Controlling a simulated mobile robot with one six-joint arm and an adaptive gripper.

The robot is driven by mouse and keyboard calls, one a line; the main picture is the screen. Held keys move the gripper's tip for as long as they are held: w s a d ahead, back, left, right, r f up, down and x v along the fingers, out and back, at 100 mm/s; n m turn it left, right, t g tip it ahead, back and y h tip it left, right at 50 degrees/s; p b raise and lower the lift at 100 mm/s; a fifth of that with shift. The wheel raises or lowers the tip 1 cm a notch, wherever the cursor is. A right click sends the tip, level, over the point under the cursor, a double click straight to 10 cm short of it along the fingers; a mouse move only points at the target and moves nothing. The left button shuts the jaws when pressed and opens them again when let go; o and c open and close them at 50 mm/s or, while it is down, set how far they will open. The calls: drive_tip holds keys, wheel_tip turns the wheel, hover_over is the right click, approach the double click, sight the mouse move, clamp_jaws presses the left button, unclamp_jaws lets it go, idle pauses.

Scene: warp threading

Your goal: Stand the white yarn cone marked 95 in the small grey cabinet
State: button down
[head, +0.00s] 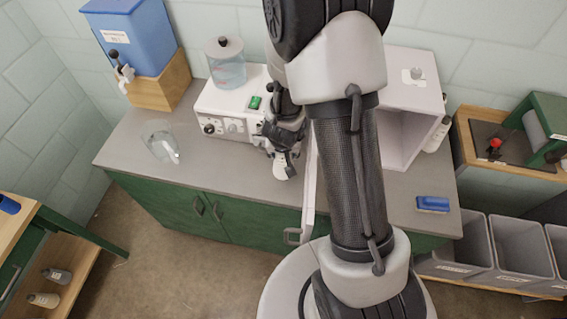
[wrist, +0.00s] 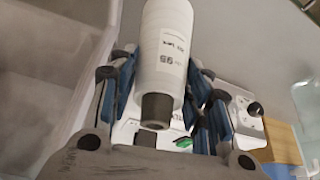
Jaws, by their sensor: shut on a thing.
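My gripper (head: 284,140) is shut on the white yarn cone (head: 284,172) and holds it above the bench, to the left of the cabinet. In the wrist view the cone (wrist: 165,50) lies between the blue-padded fingers of my gripper (wrist: 163,82). Its label reads 95, and its dark narrow end points toward the camera. The small grey cabinet (head: 408,75) stands on the bench at the right, with its front open. Its door (head: 309,190) is swung out toward the front, with a handle at its edge. My arm hides part of the cabinet and its opening.
A white machine (head: 225,125) with knobs and a green switch stands behind my gripper, with a lidded clear jar (head: 226,68) on it. A clear beaker (head: 160,143) stands at the left of the grey bench (head: 215,170). A blue brush (head: 432,204) lies at the right front.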

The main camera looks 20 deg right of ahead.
drive_tip(key=shift+f+b, duration=1.45)
drive_tip(key=shift+f, duration=0.7)
drive_tip(key=shift+f, duration=0.15)
drive_tip(key=c, duration=0.8)
unclamp_jaws()
drive_tip(key=shift+c, duration=0.2)
